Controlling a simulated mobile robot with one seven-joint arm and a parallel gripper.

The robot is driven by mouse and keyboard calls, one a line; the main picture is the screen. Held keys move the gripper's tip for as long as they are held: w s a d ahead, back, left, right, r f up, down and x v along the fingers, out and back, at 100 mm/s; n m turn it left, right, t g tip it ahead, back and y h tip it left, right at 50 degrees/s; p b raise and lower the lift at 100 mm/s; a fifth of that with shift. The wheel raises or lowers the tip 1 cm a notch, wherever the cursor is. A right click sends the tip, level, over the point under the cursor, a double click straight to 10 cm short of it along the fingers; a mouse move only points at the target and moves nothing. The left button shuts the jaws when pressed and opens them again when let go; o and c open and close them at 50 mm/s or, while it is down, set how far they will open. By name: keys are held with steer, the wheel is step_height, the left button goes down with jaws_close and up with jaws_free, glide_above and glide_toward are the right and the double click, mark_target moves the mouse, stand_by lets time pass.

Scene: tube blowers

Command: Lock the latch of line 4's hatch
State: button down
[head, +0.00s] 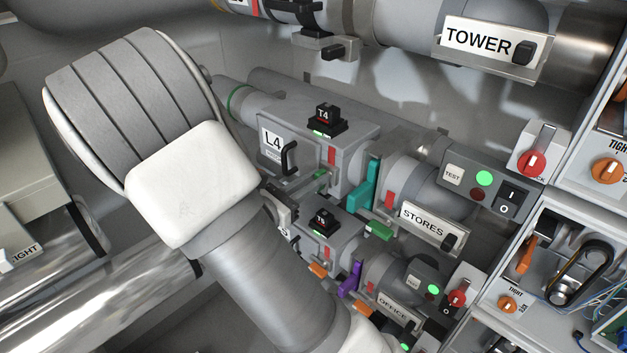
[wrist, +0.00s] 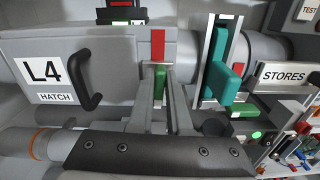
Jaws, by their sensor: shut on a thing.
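The line 4 hatch (wrist: 62,50) is a grey box front with an L4 label and a black handle (wrist: 92,80); it also shows in the head view (head: 275,145), where it looks closed. Its latch (wrist: 160,82) is a small green piece at the hatch's right end, just below a red block (wrist: 158,48). My gripper (wrist: 162,74) has its two fingers on either side of the green latch and is shut on it. In the head view the gripper (head: 318,180) is partly hidden behind my arm, with a bit of green at its fingertips.
A teal lever (wrist: 225,75) stands close right of the latch, beside the STORES sign (head: 422,225). The black T4 unit (head: 325,119) sits on top of the hatch box. Line 5's box with its T5 unit (head: 321,220) and a purple lever (head: 350,279) lie below.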

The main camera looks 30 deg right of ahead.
steer(key=m+b, duration=0.2)
steer(key=m, duration=0.1)
steer(key=m+b, duration=0.2)
steer(key=f+m+b, duration=0.1)
steer(key=m+b, duration=0.1)
steer(key=m, duration=0.1)
steer(key=shift+s+d+m, duration=0.15)
steer(key=shift+s+m, duration=0.15)
steer(key=shift+s, duration=0.1)
steer(key=m+b, duration=0.6)
steer(key=b, duration=0.1)
steer(key=shift+s+f, duration=0.15)
steer(key=shift+f, duration=0.15)
steer(key=m+b, duration=0.2)
steer(key=b, duration=0.1)
steer(key=shift+r+m, duration=0.1)
steer(key=shift+m, duration=0.2)
steer(key=c, duration=0.9)
jaws_free()
steer(key=shift+o, duration=0.2)
